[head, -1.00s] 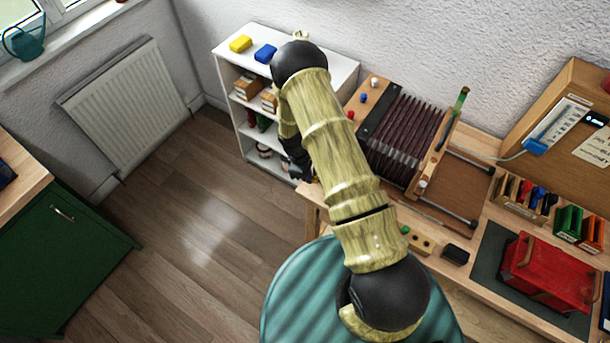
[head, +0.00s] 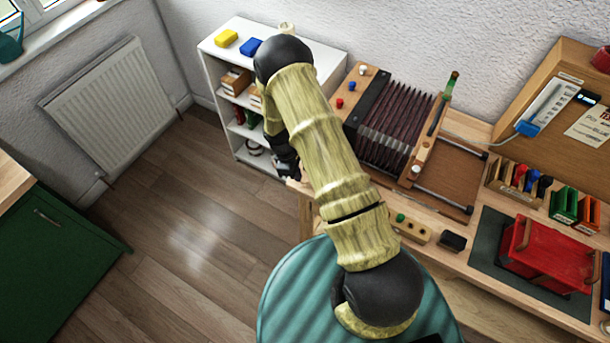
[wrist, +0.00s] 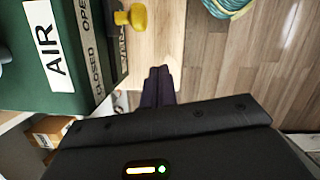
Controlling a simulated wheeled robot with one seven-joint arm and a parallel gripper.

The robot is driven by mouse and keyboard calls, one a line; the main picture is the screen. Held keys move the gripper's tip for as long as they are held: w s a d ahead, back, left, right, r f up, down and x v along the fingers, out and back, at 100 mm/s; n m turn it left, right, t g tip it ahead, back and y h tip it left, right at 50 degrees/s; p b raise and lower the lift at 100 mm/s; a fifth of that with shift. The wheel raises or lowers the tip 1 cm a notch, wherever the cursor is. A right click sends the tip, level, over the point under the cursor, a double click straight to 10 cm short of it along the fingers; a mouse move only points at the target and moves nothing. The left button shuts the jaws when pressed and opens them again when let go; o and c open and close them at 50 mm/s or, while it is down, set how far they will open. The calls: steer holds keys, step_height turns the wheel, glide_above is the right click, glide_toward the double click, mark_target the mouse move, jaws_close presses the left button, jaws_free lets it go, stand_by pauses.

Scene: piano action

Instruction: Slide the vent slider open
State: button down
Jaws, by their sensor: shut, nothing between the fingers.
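In the wrist view a dark green box (wrist: 30,85) carries a white AIR label (wrist: 48,45). A pale strip (wrist: 92,50) on it reads CLOSED lower in the picture and OPEN higher up. A yellow knob (wrist: 136,17), which looks like the vent slider's handle, sticks out to the right beside the OPEN word. My gripper (wrist: 158,72) is shut and empty, its dark fingertips below and right of the knob, with a gap between them.
A white shelf (head: 222,75) stands behind my arm. The wooden bench holds a bellows (head: 398,125), a peg block (head: 411,229) and a red box (head: 545,258). A teal round top (head: 290,290) lies below my arm. The wood floor (head: 170,240) at left is clear.

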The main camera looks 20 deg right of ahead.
steer(key=b+v, duration=0.2)
steer(key=v, duration=0.8)
steer(key=shift+s, duration=0.2)
steer(key=shift+d, duration=0.25)
steer(key=s+d+r+m+t+y, duration=0.1)
steer(key=s+d+r+m+t, duration=0.1)
steer(key=s+r+m, duration=0.3)
steer(key=s+d+r+m+t+y, duration=0.1)
steer(key=s+d+r+m+t, duration=0.1)
steer(key=s+r+m, duration=0.4)
steer(key=s+r, duration=0.5)
steer(key=r, duration=0.3)
steer(key=shift+s+r+m, duration=0.25)
steer(key=shift+s+m, duration=0.05)
steer(key=shift+s, duration=0.1)
steer(key=shift+d, duration=0.1)
